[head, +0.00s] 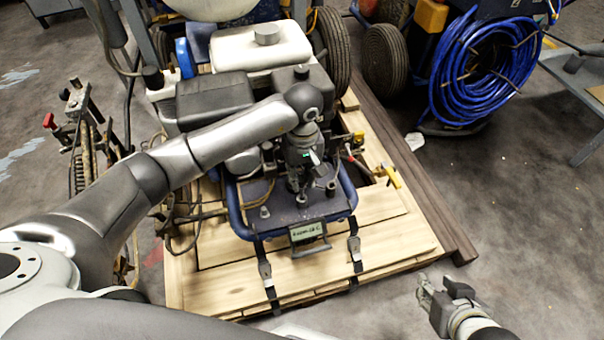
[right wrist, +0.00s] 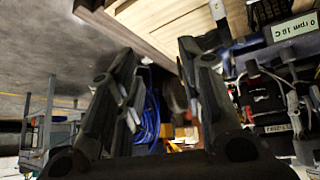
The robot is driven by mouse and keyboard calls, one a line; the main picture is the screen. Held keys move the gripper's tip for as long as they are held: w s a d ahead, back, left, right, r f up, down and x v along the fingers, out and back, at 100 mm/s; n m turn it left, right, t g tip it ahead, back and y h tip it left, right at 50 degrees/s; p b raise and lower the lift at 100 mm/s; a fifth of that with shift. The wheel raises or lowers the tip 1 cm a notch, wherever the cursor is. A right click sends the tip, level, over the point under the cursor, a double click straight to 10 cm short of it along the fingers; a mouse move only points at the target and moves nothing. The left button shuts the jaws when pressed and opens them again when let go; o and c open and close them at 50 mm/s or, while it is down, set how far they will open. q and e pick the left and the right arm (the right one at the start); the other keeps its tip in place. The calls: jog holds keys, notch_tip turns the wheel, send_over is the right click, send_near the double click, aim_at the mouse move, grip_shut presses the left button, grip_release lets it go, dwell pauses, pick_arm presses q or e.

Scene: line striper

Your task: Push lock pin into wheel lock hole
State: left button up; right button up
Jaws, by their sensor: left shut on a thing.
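The line striper (head: 262,215) stands on a wooden pallet, with a blue frame around its dark front plate. My left arm reaches over it from the left. My left gripper (head: 300,185) points down at the plate and is shut on a small part that its fingers hide. My right gripper (head: 436,290) is open and empty, beyond the pallet's front right corner. Its spread fingers (right wrist: 163,75) also show in the right wrist view. I cannot make out the lock pin or the wheel lock hole; black wheels (head: 332,50) stand at the back.
The pallet (head: 385,208) has a dark beam (head: 425,185) along its right side. A yellow-handled part (head: 391,176) sticks out right of the plate. Black straps (head: 355,255) hang at the front. A blue hose coil (head: 480,65) stands back right.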

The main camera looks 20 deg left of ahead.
pick_arm(q)
jog(key=shift+f+b, duration=0.45)
jog(key=shift+f, duration=0.1)
pick_arm(e)
jog(key=shift+w+a+r+t+y, duration=0.1)
jog(key=shift+w+a+r+t, duration=0.25)
jog(key=shift+w, duration=0.3)
jog(key=shift+w+a+r+t+y, duration=0.1)
jog(key=shift+w+r+t, duration=0.35)
jog(key=shift+w, duration=0.2)
jog(key=shift+w+a+r+t+y, duration=0.1)
jog(key=shift+w+a+r+t, duration=0.25)
jog(key=shift+w, duration=0.3)
dwell(1.2)
jog(key=shift+w+r, duration=0.2)
pick_arm(q)
jog(key=shift+f, duration=0.2)
pick_arm(e)
jog(key=shift+w+a+r+t, duration=0.2)
jog(key=shift+w+r+t, duration=0.35)
pick_arm(q)
jog(key=shift+f+b, duration=0.1)
jog(key=shift+b, duration=0.2)
pick_arm(e)
jog(key=shift+w+a+r, duration=0.1)
jog(key=shift+w+r, duration=0.1)
jog(key=shift+w+a+r+t, duration=0.1)
jog(key=shift+w+r+t, duration=0.1)
jog(key=shift+t, duration=0.1)
